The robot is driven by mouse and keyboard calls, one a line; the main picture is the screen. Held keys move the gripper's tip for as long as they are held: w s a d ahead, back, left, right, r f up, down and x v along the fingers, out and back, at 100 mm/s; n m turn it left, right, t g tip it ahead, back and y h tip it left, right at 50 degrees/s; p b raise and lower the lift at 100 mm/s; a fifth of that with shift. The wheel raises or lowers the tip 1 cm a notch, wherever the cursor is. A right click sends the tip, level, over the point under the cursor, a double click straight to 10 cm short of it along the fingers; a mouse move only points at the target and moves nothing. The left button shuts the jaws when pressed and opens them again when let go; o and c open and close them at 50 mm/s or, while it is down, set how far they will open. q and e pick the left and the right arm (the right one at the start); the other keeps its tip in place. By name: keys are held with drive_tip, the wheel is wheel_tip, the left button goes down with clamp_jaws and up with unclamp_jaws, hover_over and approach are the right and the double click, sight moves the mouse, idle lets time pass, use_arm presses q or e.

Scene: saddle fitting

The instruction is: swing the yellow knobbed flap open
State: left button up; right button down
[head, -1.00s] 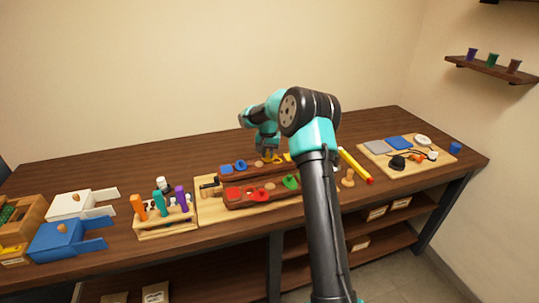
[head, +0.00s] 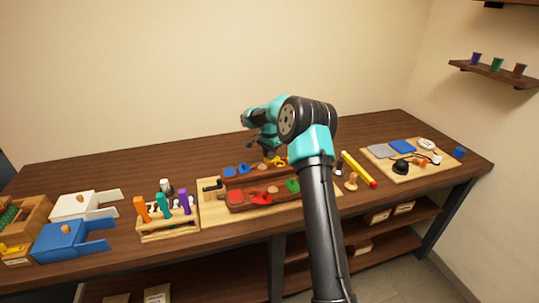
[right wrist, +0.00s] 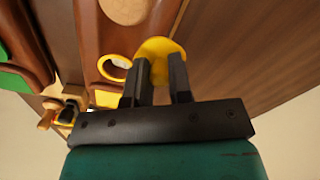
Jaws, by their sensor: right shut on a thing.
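My right gripper (right wrist: 159,72) is shut on the yellow knobbed flap (right wrist: 160,48), which shows as a rounded yellow piece between and beyond its two dark fingers. The knob itself is hidden by the fingers. A yellow ring (right wrist: 113,68) on the brown wooden block (right wrist: 92,45) lies just left of the flap, with its opening uncovered. In the head view the gripper (head: 274,155) is small, at the back row of the board, with the yellow flap (head: 277,161) at its tips. My left gripper is not in view.
The front wooden block (head: 250,204) carries red and green flaps (head: 293,185); blue flaps (head: 229,171) sit on the back block. A tool rack (head: 168,226) stands left, a yellow bar (head: 358,169) right. The table behind is clear.

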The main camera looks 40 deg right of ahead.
drive_tip(key=c, duration=1.3)
unclamp_jaws()
drive_tip(key=shift+r, duration=0.15)
wheel_tip(320, 180, up, 17)
drive_tip(key=shift+r, duration=0.1)
